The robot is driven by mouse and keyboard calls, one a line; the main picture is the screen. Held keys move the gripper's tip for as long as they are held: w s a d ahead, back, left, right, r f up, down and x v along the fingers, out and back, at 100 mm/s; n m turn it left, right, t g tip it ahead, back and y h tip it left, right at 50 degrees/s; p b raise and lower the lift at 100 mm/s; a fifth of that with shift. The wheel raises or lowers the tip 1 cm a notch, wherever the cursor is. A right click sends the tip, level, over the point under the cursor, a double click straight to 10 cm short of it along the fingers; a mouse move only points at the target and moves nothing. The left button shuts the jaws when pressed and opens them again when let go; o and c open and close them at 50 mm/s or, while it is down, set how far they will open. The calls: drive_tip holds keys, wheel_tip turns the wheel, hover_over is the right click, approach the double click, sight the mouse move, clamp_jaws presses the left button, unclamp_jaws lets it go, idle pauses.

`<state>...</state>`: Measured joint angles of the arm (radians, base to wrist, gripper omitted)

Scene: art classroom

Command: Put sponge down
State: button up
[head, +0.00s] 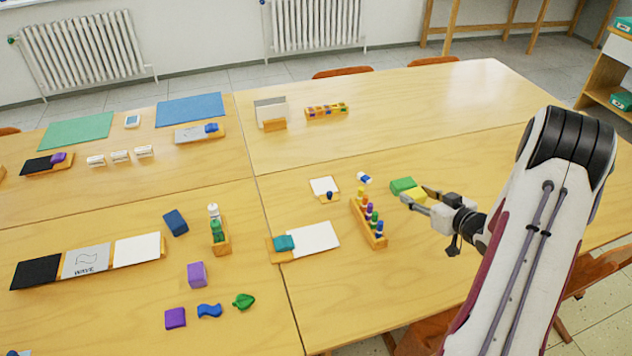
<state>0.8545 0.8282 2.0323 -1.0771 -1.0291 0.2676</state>
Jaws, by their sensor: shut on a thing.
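A green and yellow sponge (402,185) is at the right of the middle in the head view, over the near right table. My gripper (418,195) reaches in from the right and is shut on the sponge, with its fingers at the yellow end. The fingers hide part of the sponge. I cannot tell whether its underside touches the table.
A wooden rack of colored pegs (370,222) stands just left of the sponge. The table (450,150) behind the sponge is clear.

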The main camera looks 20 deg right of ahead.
sight(418, 196)
drive_tip(key=shift+r, duration=0.1)
drive_tip(key=shift+r, duration=2.6)
drive_tip(key=w+a+n+y, duration=0.2)
drive_tip(key=w+a, duration=1.8)
drive_tip(key=a, duration=0.2)
drive_tip(key=w+a+n+y, duration=0.1)
drive_tip(key=w+a, duration=0.2)
drive_tip(key=a, duration=1)
drive_tip(key=w+a+y, duration=0.1)
drive_tip(key=w+a, duration=0.2)
drive_tip(key=a, duration=1.1)
drive_tip(key=shift+g, duration=0.4)
drive_tip(key=shift+w+d+f, duration=0.1)
drive_tip(key=shift+d+f, duration=0.05)
drive_tip(key=shift+f, duration=0.7)
drive_tip(key=shift+s+d+f, duration=0.1)
drive_tip(key=shift+d+f, duration=0.1)
drive_tip(key=shift+f, duration=0.7)
drive_tip(key=shift+w+d+f, duration=0.1)
drive_tip(key=shift+d+f, duration=0.05)
drive_tip(key=shift+f, duration=0.7)
